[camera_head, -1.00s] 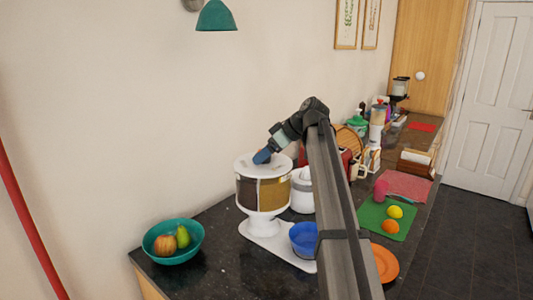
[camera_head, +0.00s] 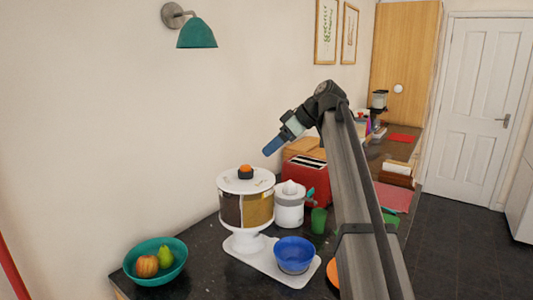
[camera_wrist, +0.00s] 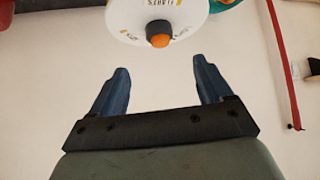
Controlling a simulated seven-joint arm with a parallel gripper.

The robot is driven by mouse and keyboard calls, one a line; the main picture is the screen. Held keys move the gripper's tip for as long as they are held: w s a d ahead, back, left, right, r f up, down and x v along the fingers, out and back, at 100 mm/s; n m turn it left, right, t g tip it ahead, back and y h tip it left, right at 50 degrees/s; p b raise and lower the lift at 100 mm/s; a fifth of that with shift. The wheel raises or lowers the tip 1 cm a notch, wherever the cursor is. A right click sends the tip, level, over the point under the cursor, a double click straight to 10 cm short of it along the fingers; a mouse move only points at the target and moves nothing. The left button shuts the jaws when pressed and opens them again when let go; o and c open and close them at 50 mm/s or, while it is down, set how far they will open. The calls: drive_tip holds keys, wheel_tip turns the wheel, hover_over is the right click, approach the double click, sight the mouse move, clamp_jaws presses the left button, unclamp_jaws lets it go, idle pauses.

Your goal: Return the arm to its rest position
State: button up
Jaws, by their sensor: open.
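My gripper (camera_head: 273,146) is raised above the counter, to the upper right of the cereal dispenser's lid. It is apart from the dispenser. In the wrist view its two blue fingers (camera_wrist: 160,85) stand wide apart with nothing between them. The cereal dispenser (camera_head: 246,208) is white with brown and yellow compartments and an orange-and-black knob (camera_head: 245,171) on its lid. The knob also shows in the wrist view (camera_wrist: 159,34), beyond the fingertips.
A blue bowl (camera_head: 294,255) sits on the dispenser's white base. A teal bowl (camera_head: 155,262) with fruit stands at the left. A white juicer (camera_head: 289,207) and red toaster (camera_head: 304,172) stand behind. A green lamp (camera_head: 196,34) hangs on the wall.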

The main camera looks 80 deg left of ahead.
drive_tip(key=shift+w+d+r, duration=0.25)
drive_tip(key=shift+w+r, duration=0.15)
idle(0.3)
